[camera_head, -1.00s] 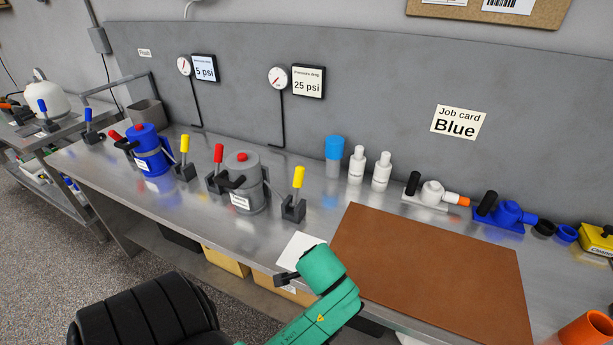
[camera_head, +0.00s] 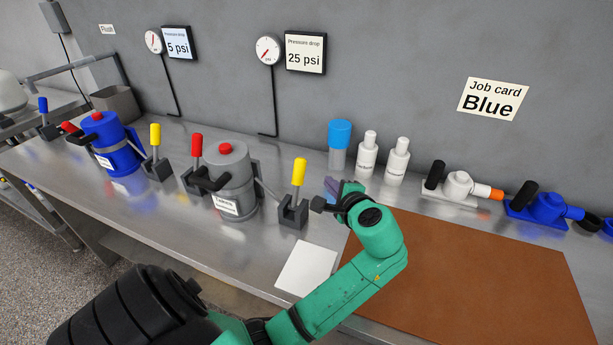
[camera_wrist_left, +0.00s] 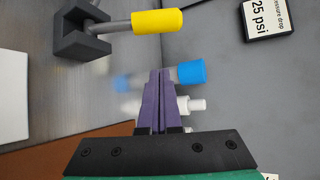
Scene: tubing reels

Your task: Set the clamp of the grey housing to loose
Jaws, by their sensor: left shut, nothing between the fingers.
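The grey housing (camera_head: 231,180) stands on the steel bench, with a red knob on top and a black handle (camera_head: 211,183) at its front left. A red-handled lever (camera_head: 196,150) stands on its left and a yellow-handled lever (camera_head: 299,175) on its right, both roughly upright. I cannot tell which part is the clamp. My left gripper (camera_head: 331,187) is shut and empty, to the right of the yellow lever and apart from it. In the left wrist view its purple fingers (camera_wrist_left: 160,85) are together, with the yellow handle (camera_wrist_left: 157,21) beyond them. My right gripper is out of view.
A blue housing (camera_head: 117,150) with its own levers stands further left. A blue-capped bottle (camera_head: 339,143) and two white bottles (camera_head: 397,162) stand behind my gripper. A brown mat (camera_head: 480,275) lies right. A white card (camera_head: 307,268) lies at the bench front.

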